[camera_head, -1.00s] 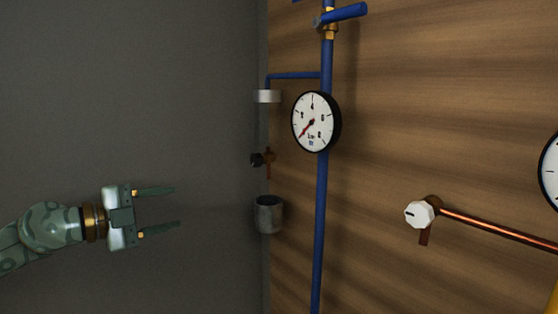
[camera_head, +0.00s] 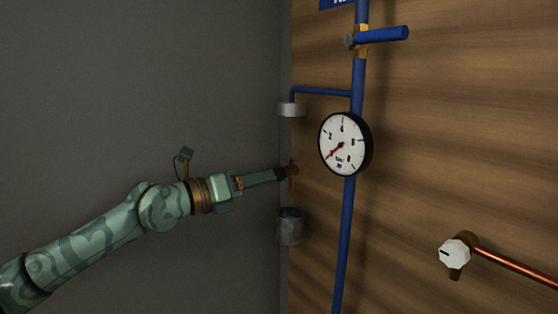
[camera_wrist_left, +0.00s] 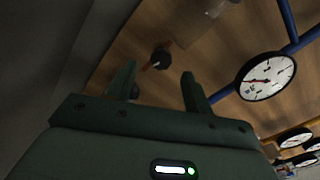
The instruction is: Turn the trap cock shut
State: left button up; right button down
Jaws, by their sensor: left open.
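A small cock with a dark knob and brown body (camera_head: 292,170) sits on the wooden panel's left edge, above a grey cup (camera_head: 290,227); in the head view my gripper hides most of it. In the left wrist view the cock (camera_wrist_left: 161,58) lies beyond the gap between my fingertips, with its brown lever slanting down to the left. My left gripper (camera_head: 279,174) points at it, open and empty; in the wrist view its two fingers (camera_wrist_left: 158,76) stand apart. Whether they touch the cock I cannot tell. My right gripper is out of view.
A round gauge (camera_head: 344,144) and a blue pipe (camera_head: 349,205) stand just right of the cock. A blue lever valve (camera_head: 383,35) is above. A white knob (camera_head: 454,252) on a copper pipe (camera_head: 515,265) is at lower right. A grey wall (camera_head: 150,80) borders the left.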

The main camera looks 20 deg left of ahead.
aim_at(277, 175)
pick_arm(q)
jog(key=p+x, duration=0.1)
jog(key=x, duration=0.4)
jog(key=shift+s+r+p, duration=0.15)
jog(key=shift+p, duration=0.2)
jog(key=shift+w+d, duration=0.4)
jog(key=shift+w, duration=0.2)
jog(key=shift+s, duration=0.1)
jog(key=c, duration=1)
